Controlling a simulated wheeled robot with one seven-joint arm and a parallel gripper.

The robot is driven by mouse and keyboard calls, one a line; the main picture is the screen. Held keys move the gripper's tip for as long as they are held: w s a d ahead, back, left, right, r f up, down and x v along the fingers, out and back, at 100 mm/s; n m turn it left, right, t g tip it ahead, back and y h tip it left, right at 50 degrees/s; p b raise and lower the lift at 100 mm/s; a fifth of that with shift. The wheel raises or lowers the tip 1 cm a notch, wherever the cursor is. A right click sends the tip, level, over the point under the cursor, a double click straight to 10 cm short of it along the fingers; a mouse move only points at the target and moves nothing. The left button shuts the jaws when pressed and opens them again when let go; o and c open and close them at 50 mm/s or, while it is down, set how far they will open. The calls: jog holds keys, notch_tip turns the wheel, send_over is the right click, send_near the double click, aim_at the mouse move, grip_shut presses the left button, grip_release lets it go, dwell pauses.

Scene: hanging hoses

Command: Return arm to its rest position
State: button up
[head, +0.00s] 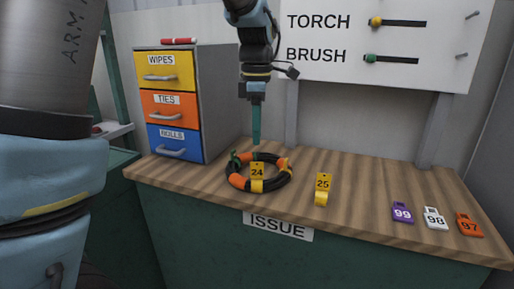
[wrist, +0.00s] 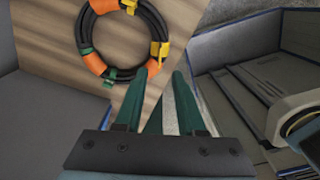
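My gripper (head: 256,140) hangs pointing down on my arm, just above and behind the coiled hose in the head view. The coiled black hose (head: 240,184) has orange bands and lies on the wooden counter with a yellow tag 24 (head: 257,172).
The wooden counter (head: 365,205) also holds a yellow tag 25 (head: 323,184) and tags 99 (head: 402,213), 98 (head: 434,218) and 97 (head: 469,224). A drawer cabinet (head: 220,105) stands left of my gripper. A TORCH/BRUSH board (head: 400,45) with pegs is behind.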

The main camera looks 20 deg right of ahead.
jog(key=shift+r, duration=0.4)
jog(key=w+a+f+m, duration=0.1)
jog(key=a+f+m, duration=0.2)
jog(key=a, duration=0.5)
jog(key=w+a+f+m, duration=0.1)
jog(key=a+f+m, duration=0.15)
jog(key=a, duration=0.45)
jog(key=s+a+f+m, duration=0.2)
jog(key=s+a+m, duration=0.1)
jog(key=a, duration=0.4)
jog(key=s+a+f+m+t+p, duration=0.1)
jog(key=s+a+f+m, duration=0.2)
jog(key=a+m, duration=0.2)
jog(key=a, duration=0.3)
jog(key=shift+f+m+t, duration=0.3)
jog(key=shift+m, duration=0.05)
jog(key=shift+a, duration=0.1)
